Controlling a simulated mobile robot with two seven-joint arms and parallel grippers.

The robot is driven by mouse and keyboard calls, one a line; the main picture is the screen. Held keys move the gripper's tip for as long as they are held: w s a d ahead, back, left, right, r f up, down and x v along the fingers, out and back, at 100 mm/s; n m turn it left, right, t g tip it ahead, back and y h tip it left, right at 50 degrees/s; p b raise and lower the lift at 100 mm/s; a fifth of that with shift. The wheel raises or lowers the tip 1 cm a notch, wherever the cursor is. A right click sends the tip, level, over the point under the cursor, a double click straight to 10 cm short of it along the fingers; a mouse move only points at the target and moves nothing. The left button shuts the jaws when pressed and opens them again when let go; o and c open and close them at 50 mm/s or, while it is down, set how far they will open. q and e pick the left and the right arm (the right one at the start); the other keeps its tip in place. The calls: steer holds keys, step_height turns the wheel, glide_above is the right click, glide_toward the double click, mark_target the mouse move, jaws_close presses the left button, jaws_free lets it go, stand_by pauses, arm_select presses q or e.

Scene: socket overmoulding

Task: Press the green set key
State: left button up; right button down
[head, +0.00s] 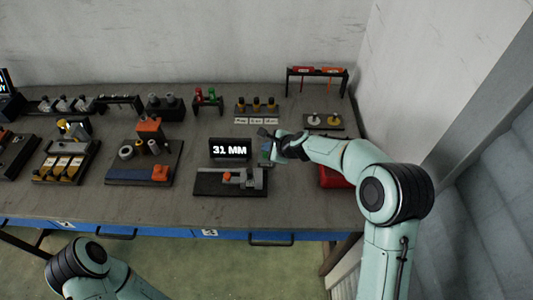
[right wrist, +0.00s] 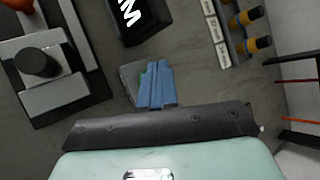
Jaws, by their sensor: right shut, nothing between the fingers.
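A green key shows only as a thin green sliver (right wrist: 142,82) in the right wrist view, on a small grey block (right wrist: 130,76) beside the display. The rest of it is hidden behind my fingers. My right gripper (head: 265,151) is shut and empty, its blue fingers together over that block; it also shows in the right wrist view (right wrist: 157,68). I cannot tell whether the fingertips touch the key. The black display (head: 230,150) reads "31 MM". My left gripper is out of view; only part of my left arm shows at the lower left.
A grey measuring fixture (head: 230,182) with an orange-red knob stands in front of the display. A red box (head: 335,177) lies right of it, partly behind my right arm. Racks of yellow-topped parts (head: 257,106) and a hanging-tool stand (head: 317,73) are behind. Bare bench (head: 210,206) shows at the front.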

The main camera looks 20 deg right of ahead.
steer(key=shift+f, duration=0.1)
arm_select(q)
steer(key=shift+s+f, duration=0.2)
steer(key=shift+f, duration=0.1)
arm_select(e)
steer(key=shift+f, duration=0.35)
arm_select(q)
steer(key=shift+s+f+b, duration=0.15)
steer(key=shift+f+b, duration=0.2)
steer(key=shift+b, duration=0.2)
arm_select(e)
steer(key=shift+f, duration=0.5)
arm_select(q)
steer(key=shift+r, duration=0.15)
arm_select(e)
steer(key=shift+r, duration=0.15)
arm_select(q)
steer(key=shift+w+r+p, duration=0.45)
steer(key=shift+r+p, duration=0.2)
steer(key=shift+p, duration=0.05)
arm_select(e)
steer(key=shift+r, duration=0.75)
steer(key=shift+r, duration=0.1)
